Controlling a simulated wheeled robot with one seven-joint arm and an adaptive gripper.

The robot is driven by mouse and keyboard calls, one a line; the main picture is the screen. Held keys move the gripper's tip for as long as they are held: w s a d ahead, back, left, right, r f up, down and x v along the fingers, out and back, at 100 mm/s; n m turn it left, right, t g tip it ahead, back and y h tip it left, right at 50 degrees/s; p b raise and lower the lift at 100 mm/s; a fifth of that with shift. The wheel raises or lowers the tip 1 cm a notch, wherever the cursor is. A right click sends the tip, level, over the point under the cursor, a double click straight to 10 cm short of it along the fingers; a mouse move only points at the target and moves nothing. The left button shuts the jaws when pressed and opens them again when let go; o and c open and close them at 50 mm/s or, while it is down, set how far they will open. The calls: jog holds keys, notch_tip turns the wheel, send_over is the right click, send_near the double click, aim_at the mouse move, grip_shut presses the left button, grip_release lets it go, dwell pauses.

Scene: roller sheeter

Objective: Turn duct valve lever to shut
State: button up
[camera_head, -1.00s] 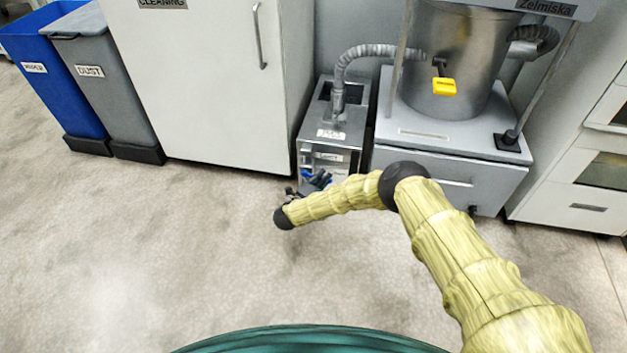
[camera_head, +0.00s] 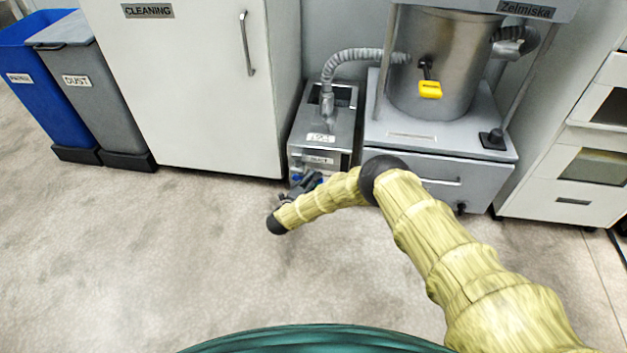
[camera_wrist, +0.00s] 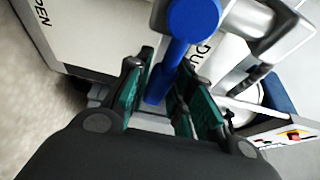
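The valve lever (camera_wrist: 176,58) is blue with a round hub. In the wrist view it runs from the upper middle down between the fingers of my gripper (camera_wrist: 160,97). The green-padded fingers stand apart on either side of the lever; I cannot tell whether either touches it. In the head view my gripper (camera_head: 303,186) is at the low front of the grey dust unit (camera_head: 323,138), below its label. My gripper and arm hide most of the lever there. A label ending in "PEN" (camera_wrist: 42,12) shows at upper left in the wrist view.
A ribbed hose (camera_head: 352,58) runs from the dust unit to a metal drum (camera_head: 433,60) with a yellow tag (camera_head: 430,89). A white cleaning cabinet (camera_head: 190,90) stands left, then grey (camera_head: 95,100) and blue (camera_head: 45,100) bins. The floor in front is clear.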

jog(key=shift+o, duration=1.2)
jog(key=v, duration=1.2)
